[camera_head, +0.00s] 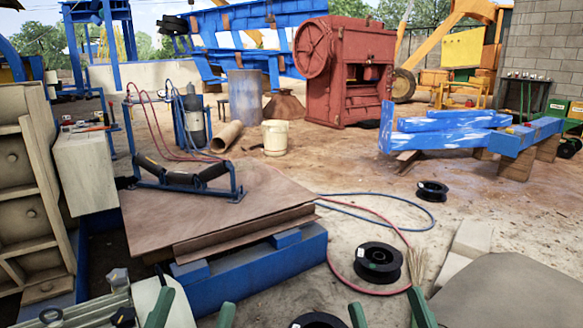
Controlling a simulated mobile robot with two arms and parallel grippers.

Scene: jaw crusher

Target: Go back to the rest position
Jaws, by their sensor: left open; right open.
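My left gripper (198,302) shows at the bottom edge, left of the middle. Its two green fingers stand apart with nothing between them. My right gripper (386,302) shows at the bottom edge, right of the middle. Its green fingers are also apart and hold nothing. Only the finger ends of both grippers are in view; the arms and wrists are hidden below the frame.
A rust-brown plate (185,210) on a blue base (265,270) carries a roller frame (185,178). Black spools (378,262) and hoses (345,208) lie on the ground. The red jaw crusher (350,65) stands at the back. Open dirt ground lies between.

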